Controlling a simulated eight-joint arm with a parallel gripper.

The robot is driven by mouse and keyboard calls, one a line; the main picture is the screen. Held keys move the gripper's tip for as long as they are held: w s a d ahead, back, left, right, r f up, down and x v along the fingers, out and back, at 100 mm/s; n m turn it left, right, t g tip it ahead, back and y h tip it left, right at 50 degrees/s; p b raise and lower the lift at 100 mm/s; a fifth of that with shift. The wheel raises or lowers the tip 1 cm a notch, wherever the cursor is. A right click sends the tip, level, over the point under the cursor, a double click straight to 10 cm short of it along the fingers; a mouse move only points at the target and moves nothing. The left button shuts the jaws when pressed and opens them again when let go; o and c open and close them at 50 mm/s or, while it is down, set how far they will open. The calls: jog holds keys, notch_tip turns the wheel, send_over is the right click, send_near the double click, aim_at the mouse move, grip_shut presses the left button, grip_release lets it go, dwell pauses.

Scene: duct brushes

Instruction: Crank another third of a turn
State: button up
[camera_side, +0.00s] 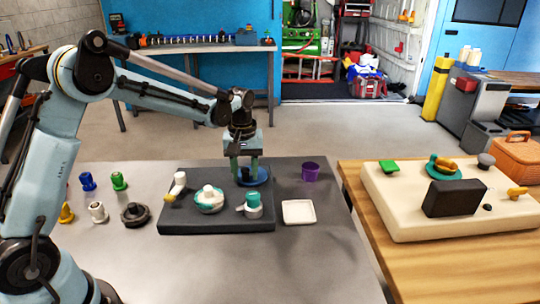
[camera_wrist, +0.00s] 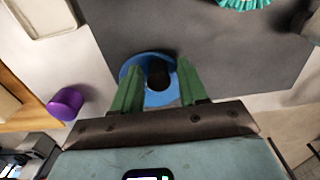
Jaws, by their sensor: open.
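My gripper (camera_side: 245,165) points down over the back right part of the dark board (camera_side: 190,222). Its two green fingers are spread apart. In the wrist view my gripper (camera_wrist: 160,66) has a finger on each side of a blue round piece (camera_wrist: 150,99) with a dark centre. The blue piece (camera_side: 262,182) is partly hidden by the fingers in the side view, and I cannot tell whether they touch it. I cannot tell which part the task's crank is.
On the board are a white and teal knob (camera_side: 209,199) and a teal and grey part (camera_side: 250,206). A purple cup (camera_side: 310,172) and a white tray (camera_side: 299,212) lie to the right. Several coloured pegs stand left. A cream board (camera_side: 400,215) sits on the wooden table.

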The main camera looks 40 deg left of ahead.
jog(key=shift+r, duration=0.1)
jog(key=shift+r, duration=3.45)
jog(key=shift+s+r, duration=0.15)
jog(key=s+d+r+m+t, duration=0.1)
jog(key=s+d+m+t, duration=0.2)
jog(key=s, duration=0.5)
jog(key=s+d+r+m+t, duration=0.1)
jog(key=s+d+m+t, duration=0.2)
jog(key=s+m, duration=0.3)
jog(key=s+t, duration=0.1)
jog(key=s, duration=0.2)
jog(key=shift+s+d, duration=0.15)
